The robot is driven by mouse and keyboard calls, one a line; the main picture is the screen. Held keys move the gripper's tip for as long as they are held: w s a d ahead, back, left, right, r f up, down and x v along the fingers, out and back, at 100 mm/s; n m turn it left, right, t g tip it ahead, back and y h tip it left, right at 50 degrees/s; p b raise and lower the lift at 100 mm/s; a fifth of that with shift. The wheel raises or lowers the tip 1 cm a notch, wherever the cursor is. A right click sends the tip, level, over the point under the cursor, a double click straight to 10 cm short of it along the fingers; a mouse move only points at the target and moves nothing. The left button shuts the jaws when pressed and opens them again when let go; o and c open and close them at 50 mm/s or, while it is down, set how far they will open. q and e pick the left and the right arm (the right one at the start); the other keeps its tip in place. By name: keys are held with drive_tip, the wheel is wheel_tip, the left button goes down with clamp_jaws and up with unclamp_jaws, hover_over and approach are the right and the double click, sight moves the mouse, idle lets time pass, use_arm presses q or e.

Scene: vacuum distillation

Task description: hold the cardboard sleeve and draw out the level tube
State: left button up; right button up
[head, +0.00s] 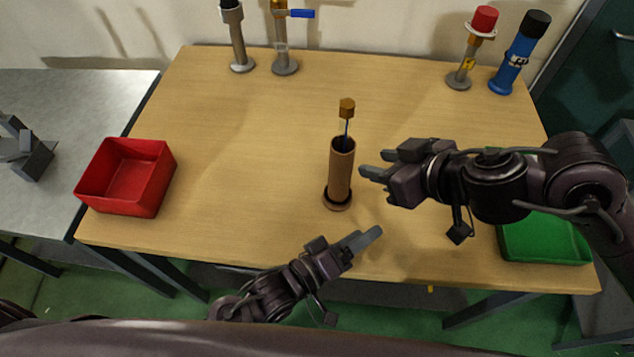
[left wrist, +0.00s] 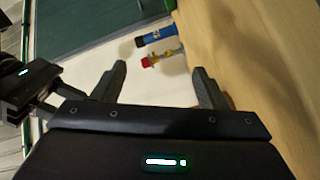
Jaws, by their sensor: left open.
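The brown cardboard sleeve (head: 341,172) stands upright on a round brown foot (head: 337,204) near the middle of the table. My left gripper (head: 362,241) is open and empty, in front of the sleeve near the table's front edge. Its spread fingers also show in the left wrist view (left wrist: 160,85).
A red bin (head: 125,178) stands on the table's left side and a green tray (head: 545,239) at the front right. Two metal stands (head: 237,40) (head: 284,42) are at the back left. A red-capped fitting (head: 470,50) and blue cylinder (head: 520,55) stand back right. The left-centre table is clear.

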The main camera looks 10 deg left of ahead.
sight(332, 175)
use_arm(q)
drive_tip(key=w+a+r+m, duration=0.1)
drive_tip(key=w+a+m, duration=0.1)
drive_tip(key=m, duration=0.1)
drive_tip(key=w+a+r+m, duration=0.1)
drive_tip(key=w+a+m, duration=0.2)
drive_tip(key=m, duration=0.1)
drive_tip(key=w+a+r+m+t, duration=0.1)
drive_tip(key=w+a+m, duration=0.2)
drive_tip(key=m, duration=0.1)
drive_tip(key=shift+w+a, duration=0.1)
drive_tip(key=shift+w+a+r+m, duration=0.15)
drive_tip(key=shift+w+a+m, duration=0.1)
drive_tip(key=shift+m, duration=0.35)
drive_tip(key=shift+w+d+r, duration=0.1)
drive_tip(key=shift+w+d, duration=0.25)
drive_tip(key=shift+w, duration=0.15)
drive_tip(key=x, duration=0.6)
drive_tip(key=shift+w+d, duration=0.25)
drive_tip(key=shift+c, duration=0.2)
clamp_jaws()
